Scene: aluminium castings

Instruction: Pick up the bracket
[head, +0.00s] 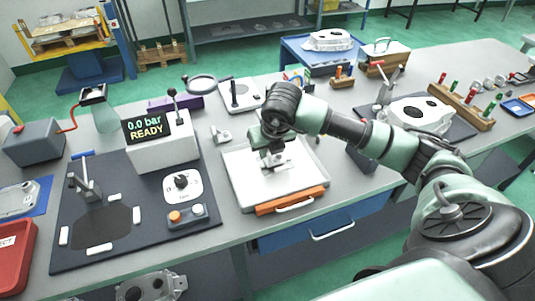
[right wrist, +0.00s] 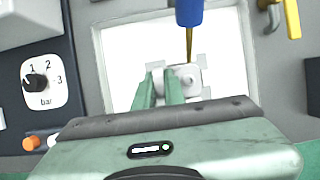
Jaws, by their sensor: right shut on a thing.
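The bracket (right wrist: 190,80) is a small light-grey metal part with a rounded boss, seen at the fingertips in the right wrist view. My right gripper (right wrist: 159,90) is shut on it, with green fingers pointing down. In the head view my right gripper (head: 268,160) is over the white floor of a shallow tray (head: 234,190), and the bracket (head: 284,164) shows partly beside the fingers. The fingers and wrist hide part of it. I cannot tell whether it touches the tray floor. My left gripper is not in view.
A grey box reading "0.0 bar READY" (head: 160,145) stands left. A small grey part (head: 221,134) lies behind the tray. A blue tool with a brass tip (right wrist: 189,14) reaches close to the bracket.

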